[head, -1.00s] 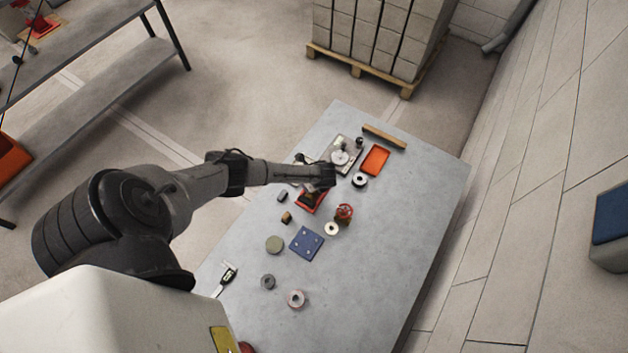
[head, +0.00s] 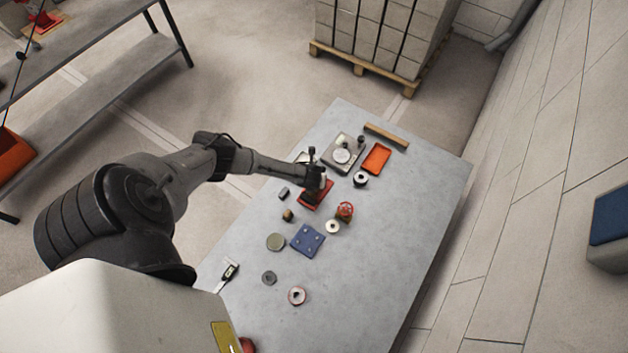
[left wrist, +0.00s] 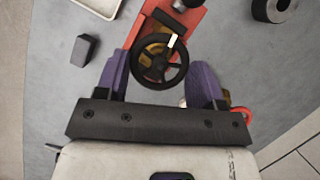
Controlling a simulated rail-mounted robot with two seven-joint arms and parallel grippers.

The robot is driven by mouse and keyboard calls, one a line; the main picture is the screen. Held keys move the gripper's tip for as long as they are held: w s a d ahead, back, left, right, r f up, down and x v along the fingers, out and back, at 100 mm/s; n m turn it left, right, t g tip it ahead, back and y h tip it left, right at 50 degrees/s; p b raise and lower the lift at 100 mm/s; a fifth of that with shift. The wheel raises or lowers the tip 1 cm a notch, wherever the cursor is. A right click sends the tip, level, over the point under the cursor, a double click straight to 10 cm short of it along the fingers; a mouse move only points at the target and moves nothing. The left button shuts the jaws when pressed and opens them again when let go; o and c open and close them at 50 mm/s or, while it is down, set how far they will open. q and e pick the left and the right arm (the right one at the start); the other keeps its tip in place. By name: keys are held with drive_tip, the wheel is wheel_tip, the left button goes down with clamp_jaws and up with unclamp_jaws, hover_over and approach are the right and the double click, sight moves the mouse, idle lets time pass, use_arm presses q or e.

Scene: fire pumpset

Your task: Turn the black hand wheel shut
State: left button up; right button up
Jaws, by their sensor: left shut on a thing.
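The black hand wheel (left wrist: 158,62) shows in the left wrist view, with a pale mark at the upper right of its rim. It sits on a brass-coloured body on a red base (left wrist: 193,20). My left gripper (left wrist: 160,82) has its purple-sided fingers on either side of the wheel and is shut on it. In the head view my left gripper (head: 317,180) is over the red base (head: 311,199) and hides most of the wheel. My right gripper is not in view.
On the grey table (head: 390,250) a valve with a red wheel (head: 345,210) stands just right of my gripper. The table's right side is clear.

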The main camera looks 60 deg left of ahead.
use_arm(q)
drive_tip(key=shift+m, duration=0.4)
drive_tip(key=o, duration=0.9)
drive_tip(key=shift+o, duration=0.2)
drive_tip(key=v, duration=1.3)
drive_tip(key=shift+s+r, duration=0.25)
drive_tip(key=shift+r, duration=0.15)
drive_tip(key=shift+a, duration=0.1)
